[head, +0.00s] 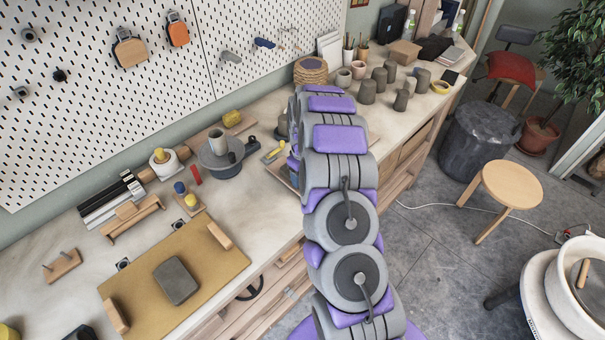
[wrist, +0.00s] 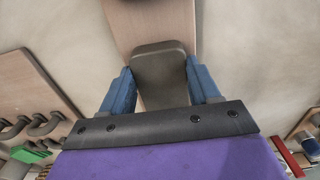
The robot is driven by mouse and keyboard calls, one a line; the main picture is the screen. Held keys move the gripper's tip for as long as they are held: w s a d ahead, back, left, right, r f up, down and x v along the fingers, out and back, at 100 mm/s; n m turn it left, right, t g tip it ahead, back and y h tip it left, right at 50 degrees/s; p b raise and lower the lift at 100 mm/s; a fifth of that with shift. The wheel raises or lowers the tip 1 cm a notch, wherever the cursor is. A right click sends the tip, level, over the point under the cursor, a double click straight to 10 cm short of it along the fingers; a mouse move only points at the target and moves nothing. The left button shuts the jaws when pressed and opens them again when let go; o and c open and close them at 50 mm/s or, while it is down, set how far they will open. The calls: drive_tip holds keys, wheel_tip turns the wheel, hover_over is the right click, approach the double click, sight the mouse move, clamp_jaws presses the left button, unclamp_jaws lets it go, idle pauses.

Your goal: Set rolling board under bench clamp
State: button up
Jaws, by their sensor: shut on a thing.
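My gripper (wrist: 161,82) has blue fingers and shows in the wrist view. It is shut on a dark, round-cornered grip piece (wrist: 160,62) that lies against a pale wooden board (wrist: 150,22), which I take to be the rolling board. The board runs out past the top edge of the wrist view, over a beige surface. How the dark piece joins the board cannot be told. In the head view my arm hides my gripper and the held board. I cannot pick out the bench clamp with certainty; a black handwheel (head: 251,290) shows at the bench's front edge.
The workbench (head: 265,215) carries an ochre board (head: 222,262) with a grey slab (head: 176,281), a small turntable (head: 222,168), and several grey cups (head: 367,92) at the far end. A pegboard (head: 100,90) stands behind. A stool (head: 511,184) stands on the floor at right.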

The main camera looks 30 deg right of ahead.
drive_tip(key=shift+f, duration=0.4)
drive_tip(key=o, duration=1.7)
wheel_tip(320, 180, up, 17)
drive_tip(key=shift+w+r+p, duration=0.1)
drive_tip(key=shift+p, duration=0.45)
drive_tip(key=s+a+r+b, duration=0.1)
drive_tip(key=s+a+r, duration=0.4)
drive_tip(key=s+a, duration=0.3)
drive_tip(key=s+a+r+b, duration=0.2)
drive_tip(key=s+a+r, duration=0.3)
drive_tip(key=s, duration=0.4)
drive_tip(key=s+a+f+m, duration=0.1)
drive_tip(key=s, duration=0.7)
drive_tip(key=s+a+f+m+g+b, duration=0.1)
drive_tip(key=s+a, duration=0.1)
drive_tip(key=s, duration=0.7)
drive_tip(key=s+a+f+m+b, duration=0.1)
drive_tip(key=s+a, duration=0.1)
drive_tip(key=s, duration=0.7)
drive_tip(key=shift+a+m+g, duration=0.15)
drive_tip(key=shift+m+g, duration=0.15)
drive_tip(key=shift+g, duration=0.1)
